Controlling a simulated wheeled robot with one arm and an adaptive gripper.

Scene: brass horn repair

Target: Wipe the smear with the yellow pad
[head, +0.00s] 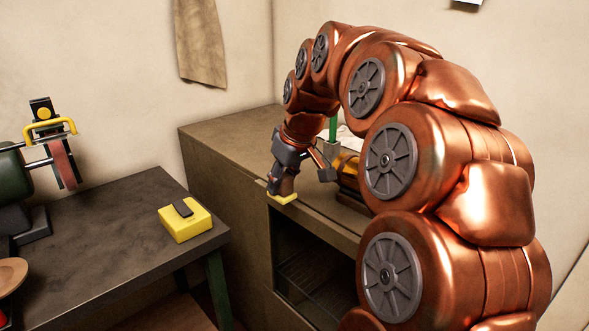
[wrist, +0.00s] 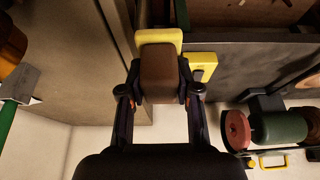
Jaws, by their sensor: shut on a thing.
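My gripper (head: 286,168) is shut on the dark brown handle (wrist: 160,75) of a yellow pad (head: 282,198). In the wrist view the fingers of my gripper (wrist: 159,88) sit on both sides of this handle, and the yellow pad (wrist: 158,39) shows beyond it. In the head view the pad is low over the front edge of the brown cabinet top (head: 225,130); I cannot tell whether it touches. I make out no smear in either view; my arm and the pad hide part of the cabinet top.
A yellow block with a dark top piece (head: 190,226) lies on the dark workbench (head: 115,235) at left. A green bench grinder (wrist: 280,128) stands on that bench. A brass thing (head: 347,165) sits on the cabinet, right of my gripper. The cabinet top's back left is clear.

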